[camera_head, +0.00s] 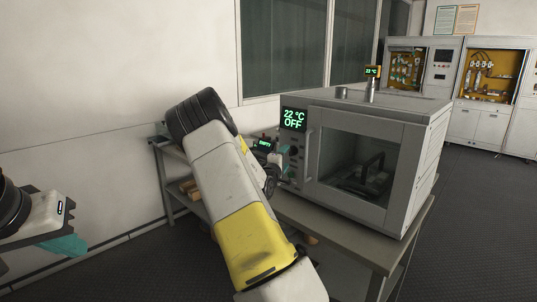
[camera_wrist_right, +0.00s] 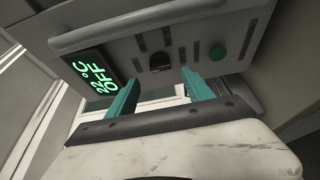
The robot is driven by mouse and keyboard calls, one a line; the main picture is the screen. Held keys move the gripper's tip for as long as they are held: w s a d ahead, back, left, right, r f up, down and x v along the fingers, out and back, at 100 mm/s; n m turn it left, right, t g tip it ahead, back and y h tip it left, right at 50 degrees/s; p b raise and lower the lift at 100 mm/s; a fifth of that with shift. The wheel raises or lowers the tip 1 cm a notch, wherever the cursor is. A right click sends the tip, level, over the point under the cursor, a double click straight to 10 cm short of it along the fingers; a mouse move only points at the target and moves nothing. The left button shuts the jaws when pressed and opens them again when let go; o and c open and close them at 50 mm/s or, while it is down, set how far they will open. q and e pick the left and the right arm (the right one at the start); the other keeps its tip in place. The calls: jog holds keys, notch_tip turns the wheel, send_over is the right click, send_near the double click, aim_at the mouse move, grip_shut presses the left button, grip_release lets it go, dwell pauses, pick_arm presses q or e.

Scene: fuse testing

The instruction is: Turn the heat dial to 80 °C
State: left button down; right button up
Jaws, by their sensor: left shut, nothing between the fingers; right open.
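The grey oven (camera_head: 412,107) stands on a bench; its display (camera_head: 293,118) reads 22 °C OFF. The display also shows, tilted, in the right wrist view (camera_wrist_right: 96,72). A dark dial (camera_wrist_right: 160,62) sits on the control panel in the right wrist view. My right gripper (camera_wrist_right: 159,79) is open, its teal fingers to either side below the dial, with nothing between them; contact with the panel cannot be told. In the head view my right arm partly hides this gripper. My left gripper (camera_head: 64,244) is shut and empty at the far left, away from the oven.
A green button (camera_wrist_right: 217,52) is right of the dial in the wrist view. The oven's door handle (camera_head: 309,155) stands beside the panel. A small device with a screen reading EMPTY (camera_head: 265,143) is left of the oven. Cabinets (camera_head: 476,122) stand at the back right.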

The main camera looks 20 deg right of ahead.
aim_at(290, 152)
jog(key=x, duration=0.6)
jog(key=shift+w+f, duration=0.1)
jog(key=shift+c, duration=0.4)
grip_shut()
